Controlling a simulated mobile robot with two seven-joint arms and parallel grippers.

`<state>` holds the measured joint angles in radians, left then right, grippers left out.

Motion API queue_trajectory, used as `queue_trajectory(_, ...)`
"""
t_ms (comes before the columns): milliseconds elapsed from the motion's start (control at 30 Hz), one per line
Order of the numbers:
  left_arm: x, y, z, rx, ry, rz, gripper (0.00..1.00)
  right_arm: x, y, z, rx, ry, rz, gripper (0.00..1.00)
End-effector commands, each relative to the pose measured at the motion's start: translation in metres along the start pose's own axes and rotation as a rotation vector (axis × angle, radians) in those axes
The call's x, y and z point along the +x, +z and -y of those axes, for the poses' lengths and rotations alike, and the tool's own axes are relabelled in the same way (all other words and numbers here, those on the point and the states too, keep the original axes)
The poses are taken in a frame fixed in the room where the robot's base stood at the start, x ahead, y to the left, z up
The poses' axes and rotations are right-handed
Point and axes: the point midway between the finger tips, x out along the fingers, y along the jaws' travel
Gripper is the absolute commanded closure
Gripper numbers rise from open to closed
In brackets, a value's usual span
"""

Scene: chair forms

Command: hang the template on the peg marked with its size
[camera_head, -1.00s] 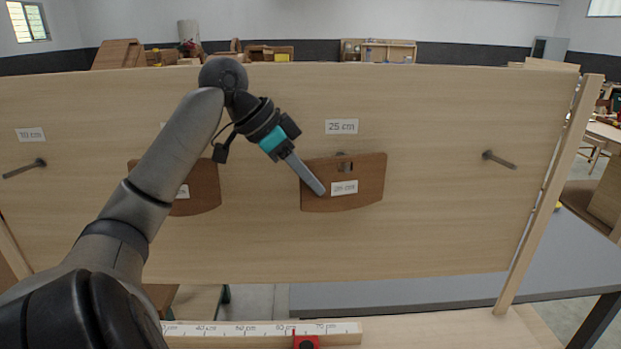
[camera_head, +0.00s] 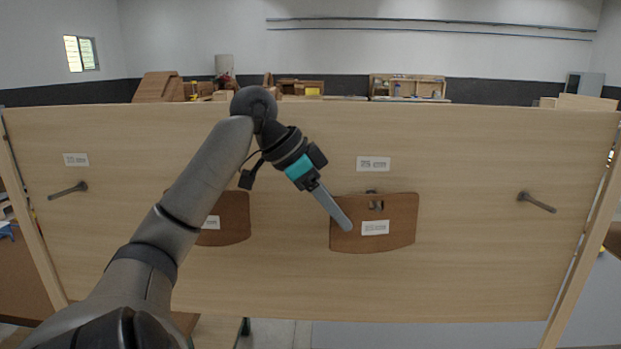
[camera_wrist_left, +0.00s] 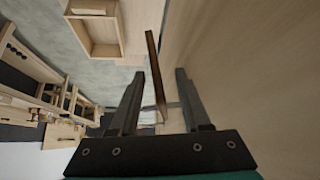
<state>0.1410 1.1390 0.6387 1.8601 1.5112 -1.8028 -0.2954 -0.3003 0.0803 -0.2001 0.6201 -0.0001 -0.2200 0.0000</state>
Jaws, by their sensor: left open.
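A brown template (camera_head: 400,215) with a white label is on the board, at a peg (camera_head: 371,191) below a label plate (camera_head: 373,164); its slot lies at the peg. The small print is blurred now. My left gripper (camera_head: 346,226) is open, with a finger in front of the template's left part. In the left wrist view, the template (camera_wrist_left: 154,70) appears edge-on between the two open fingers (camera_wrist_left: 160,72), with gaps on both sides. A second brown template (camera_head: 235,215) hangs farther left, partly hidden by my left arm. My right gripper is out of view.
The upright wooden board (camera_head: 470,260) fills the middle. Bare pegs stick out at its left (camera_head: 70,190) and right (camera_head: 536,202); a label (camera_head: 76,160) is above the left one. Wooden posts flank the board. Shelves and furniture stand behind it.

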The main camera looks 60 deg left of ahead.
Motion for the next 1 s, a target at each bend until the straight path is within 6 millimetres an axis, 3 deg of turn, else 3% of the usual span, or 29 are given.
queue_trajectory(333, -0.084, -0.001, 0.001, 0.000, -0.006, -0.004, 0.53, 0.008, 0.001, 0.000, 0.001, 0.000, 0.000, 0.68)
queue_trajectory(500, -0.113, 0.001, 0.000, 0.000, -0.003, 0.003, 0.53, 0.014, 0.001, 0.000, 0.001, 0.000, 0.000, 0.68)
queue_trajectory(1000, -0.136, 0.001, 0.000, 0.000, 0.001, 0.000, 0.53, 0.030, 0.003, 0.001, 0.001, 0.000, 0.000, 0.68)
